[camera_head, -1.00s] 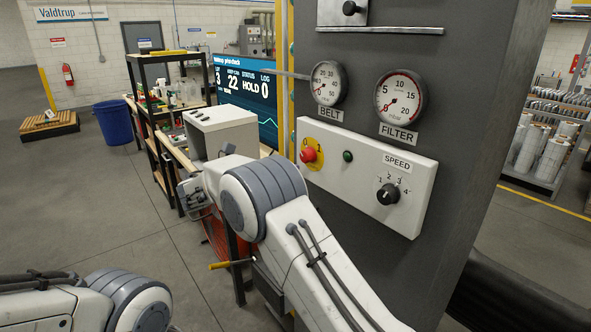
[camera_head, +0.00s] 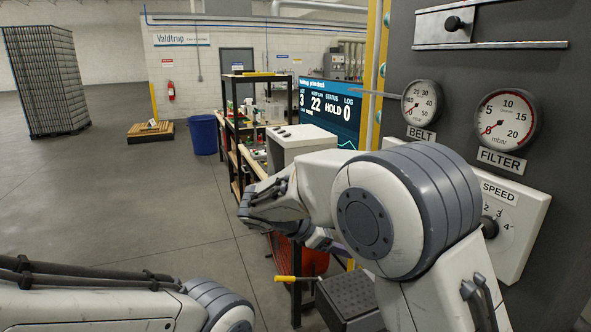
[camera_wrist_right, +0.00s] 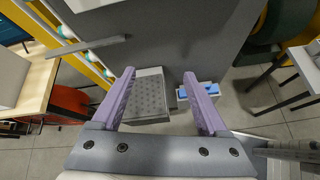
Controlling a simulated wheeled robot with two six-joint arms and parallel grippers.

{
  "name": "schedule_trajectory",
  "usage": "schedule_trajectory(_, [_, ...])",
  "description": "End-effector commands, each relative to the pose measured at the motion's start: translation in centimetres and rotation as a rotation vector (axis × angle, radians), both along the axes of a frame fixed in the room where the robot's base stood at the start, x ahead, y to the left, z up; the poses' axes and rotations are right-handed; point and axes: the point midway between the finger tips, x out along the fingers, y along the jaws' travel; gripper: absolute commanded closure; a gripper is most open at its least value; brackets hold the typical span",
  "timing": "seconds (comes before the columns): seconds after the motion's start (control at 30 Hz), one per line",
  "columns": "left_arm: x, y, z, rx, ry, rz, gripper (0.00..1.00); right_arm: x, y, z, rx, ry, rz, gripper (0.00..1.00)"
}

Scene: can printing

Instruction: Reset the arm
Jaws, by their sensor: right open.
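My right arm rises in front of the grey machine in the head view, and its gripper cannot be made out clearly there. In the right wrist view my right gripper (camera_wrist_right: 160,78) is open, with two purple fingers wide apart and nothing between them. Beyond the fingers, lower down, are a grey studded box top (camera_wrist_right: 148,92) and a small bin with something blue (camera_wrist_right: 198,90). My left arm lies across the lower left of the head view; its gripper is out of the picture.
The grey machine (camera_head: 455,75) with its white control panel (camera_head: 521,215) stands close on the right, partly covered by my right arm. A screen (camera_head: 332,110) reads HOLD. A workbench shelf (camera_head: 240,125) and blue bin (camera_head: 203,134) stand farther back. Open floor lies left.

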Motion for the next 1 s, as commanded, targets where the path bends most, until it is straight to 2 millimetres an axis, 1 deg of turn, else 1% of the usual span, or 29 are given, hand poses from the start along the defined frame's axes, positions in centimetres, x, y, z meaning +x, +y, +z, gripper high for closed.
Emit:
schedule_trajectory(0.03, [0.0, 0.0, -1.1, 0.000, 0.000, 0.000, 0.00, -3.4, 0.8, -1.8, 0.133, -0.015, -0.043, 0.23])
schedule_trajectory(0.07, [0.0, 0.0, -1.4, 0.000, 0.000, 0.001, 0.00, -5.3, 1.3, -2.8, 0.214, -0.023, -0.077, 0.23])
schedule_trajectory(0.1, [0.0, 0.0, -1.8, 0.000, 0.000, 0.001, 0.00, -7.9, 2.1, -4.1, 0.320, -0.033, -0.130, 0.23])
schedule_trajectory(0.17, [0.0, 0.0, -2.3, 0.000, 0.000, 0.001, 0.00, -12.0, 3.2, -5.9, 0.471, -0.046, -0.225, 0.23])
schedule_trajectory(0.2, [0.0, 0.0, -2.7, 0.000, 0.000, 0.001, 0.00, -14.7, 4.0, -7.0, 0.569, -0.055, -0.295, 0.23])
schedule_trajectory(0.27, [0.0, 0.0, -3.2, 0.000, 0.000, 0.001, 0.00, -18.6, 5.1, -8.6, 0.702, -0.067, -0.410, 0.23])
schedule_trajectory(0.3, [0.0, 0.0, -3.6, 0.000, 0.000, 0.002, 0.00, -20.9, 5.8, -9.5, 0.781, -0.073, -0.490, 0.23])
schedule_trajectory(0.4, [0.0, 0.0, -4.2, 0.000, 0.000, 0.002, 0.00, -25.7, 7.1, -11.2, 0.938, -0.087, -0.676, 0.23])
schedule_trajectory(0.43, [0.0, 0.0, -4.3, 0.000, 0.000, 0.002, 0.00, -26.8, 7.4, -11.6, 0.974, -0.090, -0.725, 0.23])
schedule_trajectory(0.5, [0.0, 0.0, -4.5, 0.000, 0.000, 0.002, 0.00, -28.7, 7.9, -12.4, 1.035, -0.097, -0.823, 0.23])
schedule_trajectory(0.6, [0.0, 0.0, -4.7, 0.000, 0.000, 0.002, 0.00, -30.3, 8.4, -12.9, 1.085, -0.104, -0.911, 0.23])
schedule_trajectory(0.67, [0.0, 0.0, -4.7, 0.000, 0.000, 0.002, 0.00, -30.7, 8.5, -13.0, 1.099, -0.105, -0.936, 0.23])
schedule_trajectory(1.0, [0.0, 0.0, -4.7, 0.000, 0.000, 0.002, 0.00, -30.7, 8.5, -13.0, 1.099, -0.105, -0.936, 0.23])
